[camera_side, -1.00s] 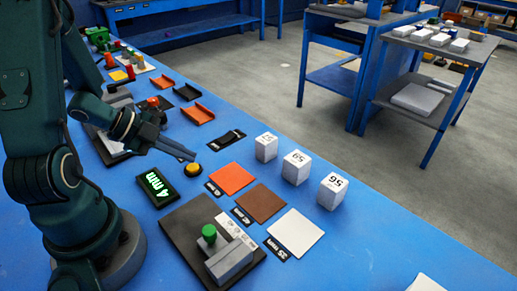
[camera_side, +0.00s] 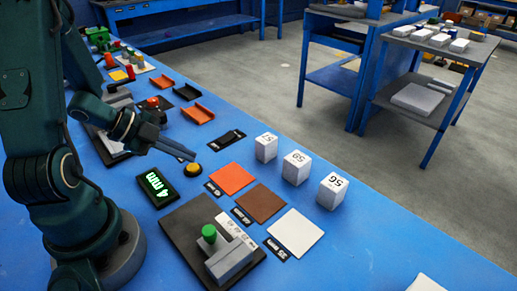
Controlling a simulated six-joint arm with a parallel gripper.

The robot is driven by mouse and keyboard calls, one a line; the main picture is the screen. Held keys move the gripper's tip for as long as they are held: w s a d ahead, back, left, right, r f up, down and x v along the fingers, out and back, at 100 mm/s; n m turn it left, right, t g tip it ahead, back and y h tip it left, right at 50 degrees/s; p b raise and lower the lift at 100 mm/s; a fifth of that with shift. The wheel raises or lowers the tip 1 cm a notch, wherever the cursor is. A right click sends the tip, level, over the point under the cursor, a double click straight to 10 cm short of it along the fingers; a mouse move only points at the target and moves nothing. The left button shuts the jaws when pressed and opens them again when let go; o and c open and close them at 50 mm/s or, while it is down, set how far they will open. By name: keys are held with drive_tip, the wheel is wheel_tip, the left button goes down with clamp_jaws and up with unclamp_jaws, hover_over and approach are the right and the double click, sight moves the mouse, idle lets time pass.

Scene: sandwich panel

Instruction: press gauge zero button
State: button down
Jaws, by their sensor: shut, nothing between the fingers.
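The gauge display (camera_side: 157,188) is a black box with glowing green characters that appear to read "4 mm", lying on the blue table. A yellow round button (camera_side: 193,169) on a dark base sits just right of the display. My gripper (camera_side: 190,155) is shut and empty. Its fingertips are just above and behind the yellow button in the picture. I cannot tell whether they touch it; the button's top shows clear below the tips.
A grey gauge device with a green knob (camera_side: 209,233) stands on a dark plate in front. Orange (camera_side: 232,178), brown (camera_side: 261,201) and white (camera_side: 295,233) squares lie to the right, with white numbered blocks (camera_side: 296,167) behind them. Orange trays (camera_side: 197,113) lie farther back.

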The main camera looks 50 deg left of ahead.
sight(187, 167)
drive_tip(key=shift+f, duration=0.1)
drive_tip(key=shift+f, duration=0.3)
drive_tip(key=shift+f, duration=0.4)
idle(0.9)
drive_tip(key=shift+r, duration=0.8)
drive_tip(key=shift+r, duration=0.1)
drive_tip(key=shift+r, duration=2.45)
